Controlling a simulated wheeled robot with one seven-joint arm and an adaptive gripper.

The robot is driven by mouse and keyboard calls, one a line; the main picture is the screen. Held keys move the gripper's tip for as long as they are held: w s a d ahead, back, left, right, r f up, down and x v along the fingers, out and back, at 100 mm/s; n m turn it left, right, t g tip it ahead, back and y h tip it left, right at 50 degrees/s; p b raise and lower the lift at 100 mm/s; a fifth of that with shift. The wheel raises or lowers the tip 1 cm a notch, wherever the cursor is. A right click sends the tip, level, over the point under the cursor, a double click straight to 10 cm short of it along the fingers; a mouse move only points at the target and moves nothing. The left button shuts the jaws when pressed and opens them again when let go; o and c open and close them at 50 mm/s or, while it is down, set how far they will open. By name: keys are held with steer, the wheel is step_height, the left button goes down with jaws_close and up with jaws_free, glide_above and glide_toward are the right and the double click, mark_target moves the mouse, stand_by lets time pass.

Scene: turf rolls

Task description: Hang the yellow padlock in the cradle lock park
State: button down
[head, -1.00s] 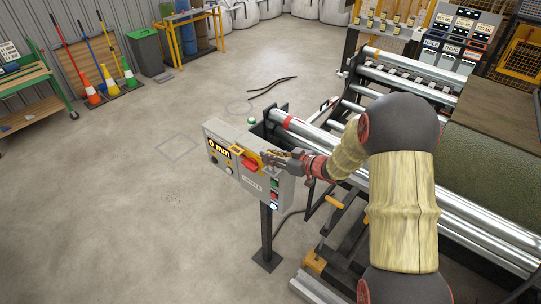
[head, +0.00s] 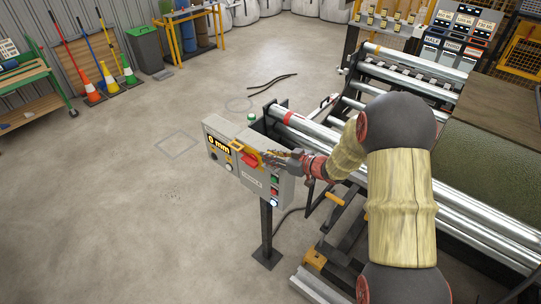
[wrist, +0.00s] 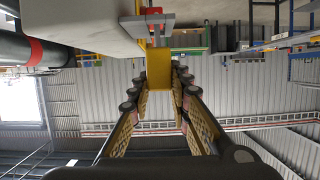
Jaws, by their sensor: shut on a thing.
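The yellow padlock (wrist: 158,84) is between my gripper's fingertips (wrist: 158,88) in the wrist view, held at the front of the control box (wrist: 75,22). Its upper end meets yellow and grey parts by the red switch handle (wrist: 152,11); whether the shackle is through anything I cannot tell. In the head view my gripper (head: 268,157) reaches from the right to the red handle (head: 250,159) on its yellow plate, on the grey control box (head: 226,150). The padlock is too small there to separate from the plate. I cannot make out which part is the cradle lock park.
The control box stands on a post beside the steel rollers (head: 308,133) of the machine. A green roll (head: 490,180) lies at the right. Open concrete floor (head: 110,220) spreads left of the box. A workbench (head: 35,80), cones and a bin (head: 146,50) stand far off.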

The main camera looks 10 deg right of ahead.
steer(key=shift+f+b, duration=0.5)
steer(key=shift+f, duration=0.45)
steer(key=c, duration=1.6)
jaws_free()
steer(key=v, duration=1.2)
steer(key=shift+f, duration=0.1)
